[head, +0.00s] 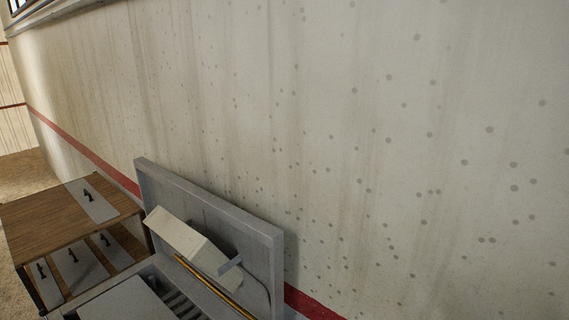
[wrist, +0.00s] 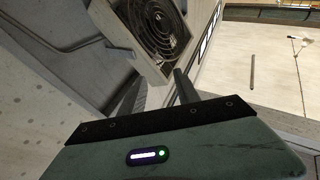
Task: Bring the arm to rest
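My gripper (wrist: 161,82) shows in the wrist view beyond its dark mounting bar. One dark finger stands clear to the right of the bar's middle; the other is hard to make out against the grey slots on the left. It looks open, with nothing seen gripped. A pale box with a round fan (wrist: 160,30) lies just past the fingertips. Whether it touches them cannot be told. My gripper is not in the head view.
In the head view, a pale box (head: 188,240) leans by a grey upright panel (head: 262,240) with a yellow strip (head: 212,287) beside it. A wooden table (head: 50,222) with labelled plates stands left. A spotted wall (head: 400,150) rises behind.

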